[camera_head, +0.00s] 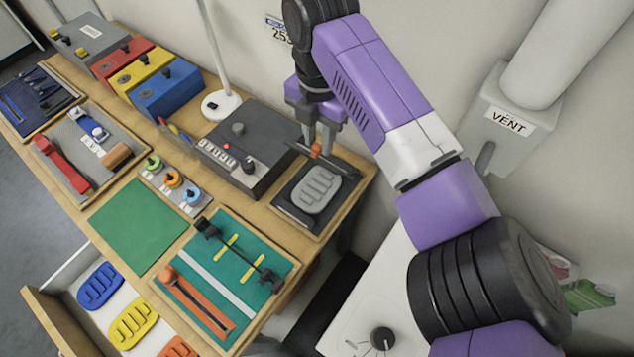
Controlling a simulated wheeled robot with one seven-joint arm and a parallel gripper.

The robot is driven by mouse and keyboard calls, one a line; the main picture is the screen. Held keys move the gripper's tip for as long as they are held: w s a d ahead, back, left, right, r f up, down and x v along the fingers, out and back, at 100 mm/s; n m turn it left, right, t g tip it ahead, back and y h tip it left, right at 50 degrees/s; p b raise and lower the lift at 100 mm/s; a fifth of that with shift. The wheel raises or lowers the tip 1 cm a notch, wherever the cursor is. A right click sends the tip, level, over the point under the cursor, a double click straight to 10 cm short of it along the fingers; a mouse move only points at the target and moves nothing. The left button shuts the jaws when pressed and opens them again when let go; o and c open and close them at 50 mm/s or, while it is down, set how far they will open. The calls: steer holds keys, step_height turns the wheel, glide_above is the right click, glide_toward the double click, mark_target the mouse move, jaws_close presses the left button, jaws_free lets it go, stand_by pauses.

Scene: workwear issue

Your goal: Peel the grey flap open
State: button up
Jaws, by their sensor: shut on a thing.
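A grey ridged piece (317,190), which looks like the flap, lies on a dark board (285,214) at the right end of the bench. My gripper (317,146) points down over the far edge of that board. Its fingers are shut on a small orange knob (316,151), just beyond the grey piece. A dark bar or edge beside the knob runs along the board's far side. I cannot tell how the knob joins the grey piece, or whether any edge is lifted.
A dark control box (262,135) stands just left of the board. A green tray (205,290) with a black-ended bar lies in front. A white vent pipe (497,100) is on the wall at right. An open drawer (55,320) holds coloured ridged pieces.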

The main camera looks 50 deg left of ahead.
steer(key=o, duration=1)
steer(key=shift+c, duration=0.2)
steer(key=r+p, duration=0.2)
steer(key=shift+s+d+r, duration=0.1)
steer(key=shift+s+r, duration=0.15)
steer(key=shift+r, duration=0.05)
step_height(320, 180, up, 6)
steer(key=s+p, duration=0.1)
steer(key=shift+s+d+r, duration=0.2)
